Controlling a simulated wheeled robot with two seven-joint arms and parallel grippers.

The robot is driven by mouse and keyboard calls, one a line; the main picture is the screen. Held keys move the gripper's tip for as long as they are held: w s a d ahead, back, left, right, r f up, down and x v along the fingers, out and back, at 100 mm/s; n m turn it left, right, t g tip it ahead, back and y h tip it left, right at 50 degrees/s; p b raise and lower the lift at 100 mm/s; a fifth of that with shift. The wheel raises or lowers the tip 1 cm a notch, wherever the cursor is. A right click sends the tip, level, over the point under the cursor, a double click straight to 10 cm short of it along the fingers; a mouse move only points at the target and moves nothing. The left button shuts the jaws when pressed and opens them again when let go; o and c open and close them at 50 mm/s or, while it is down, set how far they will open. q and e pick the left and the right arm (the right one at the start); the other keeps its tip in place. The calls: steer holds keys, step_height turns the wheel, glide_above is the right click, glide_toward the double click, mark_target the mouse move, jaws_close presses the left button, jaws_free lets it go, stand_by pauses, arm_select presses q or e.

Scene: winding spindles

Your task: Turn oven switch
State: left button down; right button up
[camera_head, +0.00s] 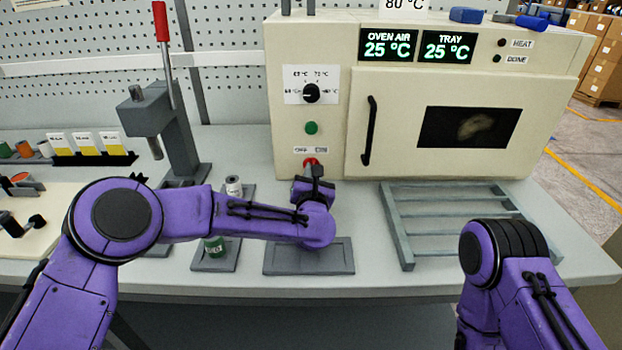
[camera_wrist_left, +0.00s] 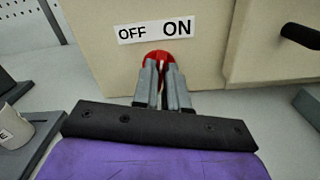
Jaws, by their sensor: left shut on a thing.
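The cream oven (camera_head: 328,60) stands at the back of the table. Its red switch (camera_head: 311,162) is low on the front panel, under the OFF and ON label (camera_head: 310,149). In the left wrist view the red switch (camera_wrist_left: 158,57) sits below the label (camera_wrist_left: 155,30), partly hidden behind my fingers. My left gripper (camera_head: 315,172) is at the switch, and in the left wrist view its fingers (camera_wrist_left: 160,75) are shut on it. The displays (camera_head: 418,46) read 25 °C for oven air and tray. My right gripper is not in view; only the right arm shows.
A dial (camera_head: 311,93) and a green button (camera_head: 311,128) sit above the switch. The black door handle (camera_head: 369,130) is to the right. A grey rack (camera_head: 400,225) lies in front of the oven. A lever press (camera_head: 165,120) and a small spool (camera_head: 214,246) stand to the left.

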arm_select(q)
steer(key=shift+d+m+b, duration=0.1)
steer(key=shift+m+b, duration=0.35)
steer(key=shift+m, duration=1.45)
steer(key=c, duration=1.2)
jaws_free()
steer(key=shift+o, duration=0.2)
steer(key=s+b, duration=0.2)
steer(key=s, duration=0.7)
steer(key=shift+s+f, duration=0.1)
steer(key=shift+s, duration=0.7)
